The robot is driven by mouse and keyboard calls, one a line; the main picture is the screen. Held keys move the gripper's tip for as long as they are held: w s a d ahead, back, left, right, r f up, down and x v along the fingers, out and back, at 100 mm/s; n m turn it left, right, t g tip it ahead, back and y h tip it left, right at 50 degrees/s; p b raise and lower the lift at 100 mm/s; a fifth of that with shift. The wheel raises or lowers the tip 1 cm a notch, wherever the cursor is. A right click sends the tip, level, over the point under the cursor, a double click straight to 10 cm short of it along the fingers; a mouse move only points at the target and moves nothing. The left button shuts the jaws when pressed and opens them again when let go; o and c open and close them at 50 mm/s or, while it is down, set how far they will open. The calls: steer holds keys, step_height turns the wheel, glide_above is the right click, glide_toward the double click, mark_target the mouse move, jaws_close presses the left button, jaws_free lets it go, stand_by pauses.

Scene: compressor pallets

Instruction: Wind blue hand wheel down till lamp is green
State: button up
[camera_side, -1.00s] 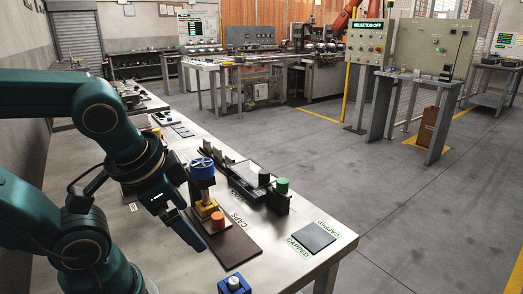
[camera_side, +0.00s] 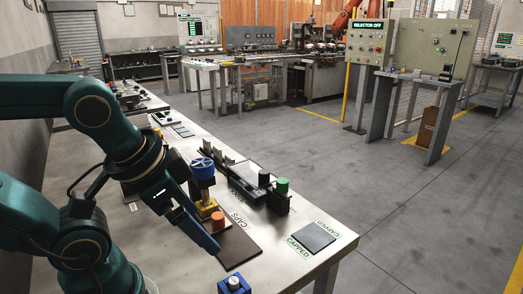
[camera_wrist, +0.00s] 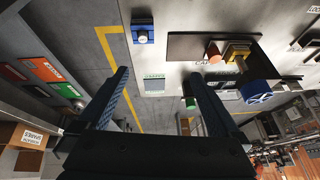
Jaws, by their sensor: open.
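The blue hand wheel (camera_side: 202,167) tops an upright post on a yellow base (camera_side: 206,208), on a dark plate marked CAPS. In the wrist view the wheel (camera_wrist: 257,92) shows at right, outside the space between my fingers. My gripper (camera_side: 210,246) is open and empty, above the bench near the plate's front left, apart from the wheel. Its two fingers (camera_wrist: 160,75) are spread wide in the wrist view. An orange cap (camera_side: 217,220) stands beside the yellow base. I cannot make out which thing is the lamp, or a lit green lamp on the press.
A blue box with a pale round top (camera_side: 234,285) sits at the bench's front edge. A dark CAPPED pad (camera_side: 311,237) lies at right. Bare bench lies between pad and plate.

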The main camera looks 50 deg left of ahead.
steer(key=s+a+m+g+y, duration=0.1)
steer(key=a+m+g+y, duration=0.3)
steer(key=a, duration=0.4)
steer(key=m+g+y, duration=0.4)
steer(key=m+y, duration=0.4)
steer(key=y, duration=0.3)
glide_toward(196, 161)
steer(key=s+a+r, duration=0.3)
steer(key=s+a, duration=0.1)
steer(key=w+f+m, duration=0.1)
steer(key=w+f+m+t+y, duration=0.1)
steer(key=f, duration=0.1)
steer(key=w+f+m+y, duration=0.1)
steer(key=shift+w+d+f+m, duration=0.15)
steer(key=shift+d+f+m, duration=0.1)
steer(key=shift+f+m, duration=0.1)
steer(key=shift+f, duration=0.25)
steer(key=shift+s+a, duration=0.1)
steer(key=shift+a, duration=1.1)
steer(key=shift+s+a, duration=0.15)
steer(key=shift+a, duration=1.1)
